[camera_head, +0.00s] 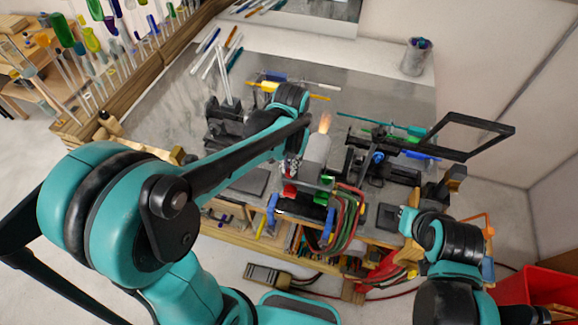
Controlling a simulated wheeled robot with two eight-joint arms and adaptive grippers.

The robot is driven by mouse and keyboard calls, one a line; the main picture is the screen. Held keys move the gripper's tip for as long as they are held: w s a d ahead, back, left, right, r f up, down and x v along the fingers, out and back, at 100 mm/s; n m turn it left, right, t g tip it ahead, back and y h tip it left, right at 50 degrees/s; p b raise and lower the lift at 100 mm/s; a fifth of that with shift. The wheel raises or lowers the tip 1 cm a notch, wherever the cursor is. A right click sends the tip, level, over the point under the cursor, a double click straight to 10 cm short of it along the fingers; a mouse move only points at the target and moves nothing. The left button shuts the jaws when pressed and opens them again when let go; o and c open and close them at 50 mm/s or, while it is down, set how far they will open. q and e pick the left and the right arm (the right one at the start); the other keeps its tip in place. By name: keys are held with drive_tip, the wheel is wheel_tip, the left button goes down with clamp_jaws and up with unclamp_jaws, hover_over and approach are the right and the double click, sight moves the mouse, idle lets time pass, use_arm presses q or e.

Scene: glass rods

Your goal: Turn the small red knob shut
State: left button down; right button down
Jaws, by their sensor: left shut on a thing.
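A torch burner (317,150) stands near the middle of the bench with an orange flame (325,122) at its top. The small red knob (290,190) is at the lower left of the burner's base, and a green knob (327,179) is to its right. My left gripper (291,169) points down just above the red knob, beside the burner. It is shut on the red knob, though the contact itself is small and partly hidden. My right arm is at the lower right; its gripper fingers do not show.
Black rod supports stand left and right of the burner, with coloured rods lying around them. A black frame (470,118) rises at the right. A cup (417,57) stands at the back. Red and green hoses (348,220) hang at the bench's front. A rod rack is at upper left.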

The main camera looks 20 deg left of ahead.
use_arm(q)
drive_tip(key=m+y+b, duration=0.1)
drive_tip(key=m, duration=0.4)
drive_tip(key=shift+s+d+f+m+b, duration=0.1)
drive_tip(key=shift+m+b, duration=0.2)
drive_tip(key=shift+b, duration=0.05)
drive_tip(key=m+t+b, duration=0.1)
drive_tip(key=m, duration=0.4)
drive_tip(key=shift+d, duration=0.1)
drive_tip(key=m+t+b, duration=0.1)
drive_tip(key=m, duration=0.5)
drive_tip(key=shift+s+y, duration=0.1)
drive_tip(key=shift+y, duration=0.3)
drive_tip(key=c, duration=1.6)
unclamp_jaws()
drive_tip(key=v, duration=1.2)
